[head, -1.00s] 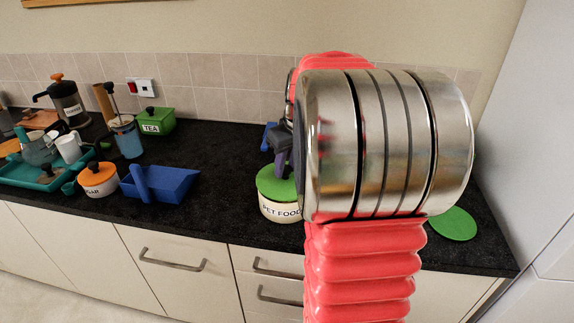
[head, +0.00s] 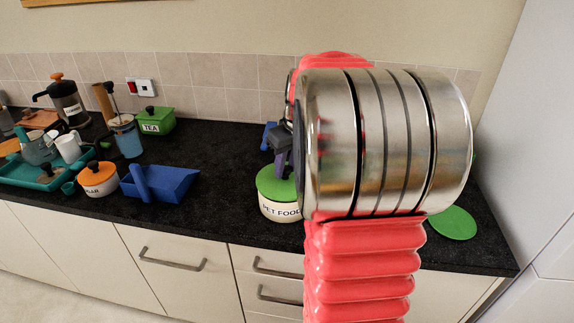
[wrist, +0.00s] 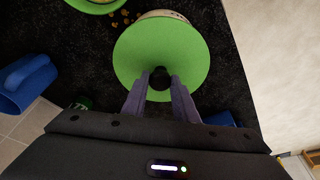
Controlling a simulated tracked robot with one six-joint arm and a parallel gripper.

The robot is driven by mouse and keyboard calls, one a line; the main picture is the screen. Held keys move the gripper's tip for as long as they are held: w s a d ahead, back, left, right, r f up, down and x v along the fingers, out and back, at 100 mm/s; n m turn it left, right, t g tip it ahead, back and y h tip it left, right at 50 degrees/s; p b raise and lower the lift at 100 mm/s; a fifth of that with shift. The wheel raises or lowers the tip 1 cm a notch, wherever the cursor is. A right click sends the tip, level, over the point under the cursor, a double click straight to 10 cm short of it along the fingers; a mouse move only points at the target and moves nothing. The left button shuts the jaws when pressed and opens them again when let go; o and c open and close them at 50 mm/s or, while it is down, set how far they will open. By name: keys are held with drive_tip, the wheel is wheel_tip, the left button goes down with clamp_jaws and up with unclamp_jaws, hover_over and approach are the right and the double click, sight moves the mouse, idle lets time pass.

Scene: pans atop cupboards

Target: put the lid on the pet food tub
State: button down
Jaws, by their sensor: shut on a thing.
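My gripper (wrist: 161,84) is shut on the black knob of the round green lid (wrist: 135,55), one finger on each side. In the head view my gripper (head: 283,165) is partly hidden by my arm, and the lid (head: 272,183) shows below it. The lid looks level, directly over the white pet food tub (head: 279,209). In the wrist view the tub's pale side (wrist: 163,14) shows past the lid's top edge. The lid hides the tub's mouth. I cannot tell whether the lid touches the rim.
A green dish (wrist: 95,4) and brown bits (wrist: 125,14) lie beside the tub. A blue scoop (head: 160,183) and orange-lidded sugar pot (head: 98,179) stand left. A flat green disc (head: 452,223) lies right. Counter left of the tub is clear.

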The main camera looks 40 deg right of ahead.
idle(0.7)
drive_tip(key=c, duration=1.3)
unclamp_jaws()
drive_tip(key=shift+c, duration=0.2)
drive_tip(key=shift+o, duration=0.2)
drive_tip(key=o, duration=0.5)
drive_tip(key=shift+c, duration=0.2)
drive_tip(key=shift+r, duration=3.45)
clamp_jaws()
